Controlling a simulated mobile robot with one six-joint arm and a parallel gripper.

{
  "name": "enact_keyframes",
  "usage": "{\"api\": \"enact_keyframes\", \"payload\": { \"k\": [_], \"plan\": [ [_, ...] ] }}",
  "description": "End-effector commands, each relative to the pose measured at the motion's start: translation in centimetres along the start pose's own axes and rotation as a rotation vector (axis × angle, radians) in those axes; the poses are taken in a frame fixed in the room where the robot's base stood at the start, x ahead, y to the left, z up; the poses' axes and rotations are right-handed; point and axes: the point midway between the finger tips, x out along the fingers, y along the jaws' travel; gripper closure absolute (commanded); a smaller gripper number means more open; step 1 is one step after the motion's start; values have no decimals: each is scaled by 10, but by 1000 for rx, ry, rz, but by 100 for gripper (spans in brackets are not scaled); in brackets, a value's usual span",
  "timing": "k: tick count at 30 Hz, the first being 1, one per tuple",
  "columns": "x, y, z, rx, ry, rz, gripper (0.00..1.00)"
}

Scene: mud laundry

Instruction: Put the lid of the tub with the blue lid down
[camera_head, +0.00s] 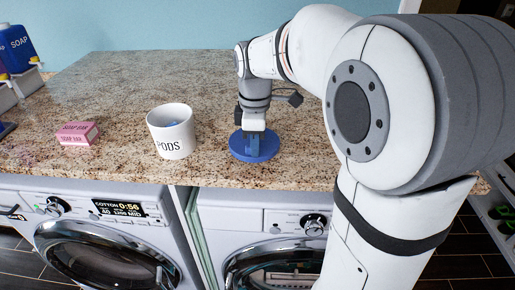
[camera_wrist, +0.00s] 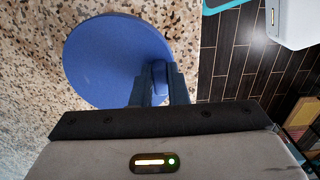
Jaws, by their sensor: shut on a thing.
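The white tub marked PODS (camera_head: 172,143) stands upright and open on the counter, with something bluish inside. Its round blue lid (camera_head: 254,150) is to the right of the tub, apart from it, level and near the counter's front edge. My gripper (camera_head: 254,128) points down and is shut on the lid's handle. In the wrist view, the blue lid (camera_wrist: 105,62) shows as a wide disc, with its handle between the fingers of my gripper (camera_wrist: 160,82). I cannot tell whether the lid touches the counter or hangs just above it.
A pink soap bar box (camera_head: 77,134) lies left of the tub. Blue soap bottles (camera_head: 17,48) stand at the far left. The speckled counter (camera_head: 120,80) is clear behind the tub. Two front-loading washers are below the front edge.

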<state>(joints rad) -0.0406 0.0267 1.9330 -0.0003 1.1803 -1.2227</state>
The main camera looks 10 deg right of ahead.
Motion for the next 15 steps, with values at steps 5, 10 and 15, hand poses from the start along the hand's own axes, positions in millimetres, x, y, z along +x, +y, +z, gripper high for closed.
{"api": "enact_keyframes", "payload": {
  "k": [5,10,15],
  "plan": [
    [22,0,1,1,-1,-2,100],
    [24,0,1,1,0,0,100],
    [26,0,1,2,0,-1,100]
  ]
}}
